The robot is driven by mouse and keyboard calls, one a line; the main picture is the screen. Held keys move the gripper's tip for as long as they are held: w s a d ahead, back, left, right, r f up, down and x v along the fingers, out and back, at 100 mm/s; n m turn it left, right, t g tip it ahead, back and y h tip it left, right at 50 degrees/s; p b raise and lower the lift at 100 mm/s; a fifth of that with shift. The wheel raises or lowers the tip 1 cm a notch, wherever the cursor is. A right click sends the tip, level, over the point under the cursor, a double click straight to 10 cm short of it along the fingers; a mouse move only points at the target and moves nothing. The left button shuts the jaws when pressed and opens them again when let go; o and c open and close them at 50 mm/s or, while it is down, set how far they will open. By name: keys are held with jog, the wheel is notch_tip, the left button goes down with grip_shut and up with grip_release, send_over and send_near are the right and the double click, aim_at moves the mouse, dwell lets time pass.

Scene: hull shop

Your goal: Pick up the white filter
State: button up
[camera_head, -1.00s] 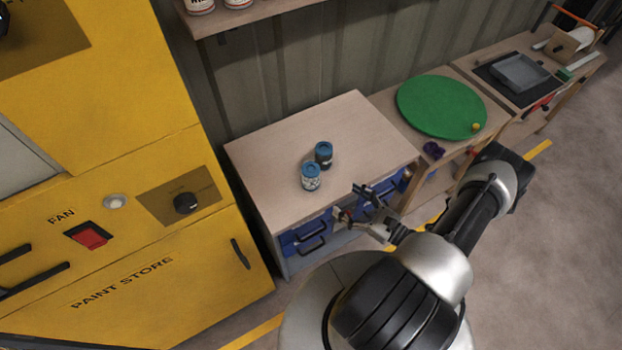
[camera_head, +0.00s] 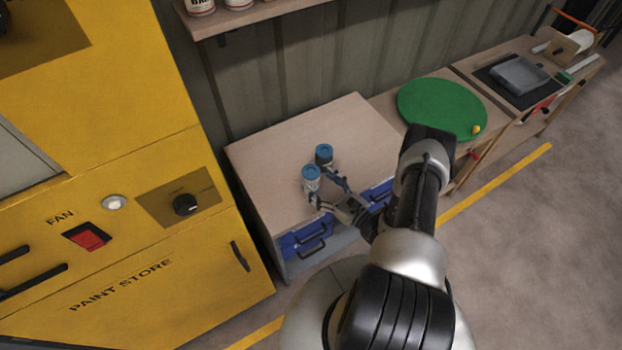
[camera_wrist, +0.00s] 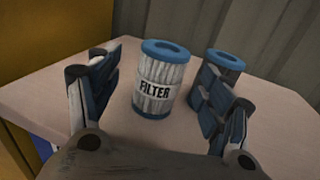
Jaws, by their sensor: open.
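The white filter (camera_wrist: 155,92) stands upright on the bench top, with a blue ring on top and a label reading FILTER. In the head view it is the nearer, left one of two canisters (camera_head: 311,181). A dark filter (camera_wrist: 212,76) with a blue top stands behind it to the right; it also shows in the head view (camera_head: 324,158). My gripper (camera_wrist: 160,108) is open, with one finger to each side of the white filter, which stands between and a little beyond them. The right finger partly hides the dark filter. In the head view my gripper (camera_head: 329,190) is at the front of the bench top.
The wooden bench (camera_head: 290,130) has blue drawers (camera_head: 303,240) below and free room around the filters. A green disc (camera_head: 430,100) with a yellow knob lies on the right bench. A yellow paint store cabinet (camera_head: 110,230) stands at left. A shelf (camera_head: 250,15) hangs above.

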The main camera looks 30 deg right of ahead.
aim_at(311, 175)
jog(key=x, duration=0.5)
jog(key=shift+w+d+f+b, duration=0.1)
jog(key=shift+f+b, duration=0.1)
jog(key=shift+b, duration=0.15)
jog(key=shift+c, duration=0.3)
jog(key=c, duration=1.2)
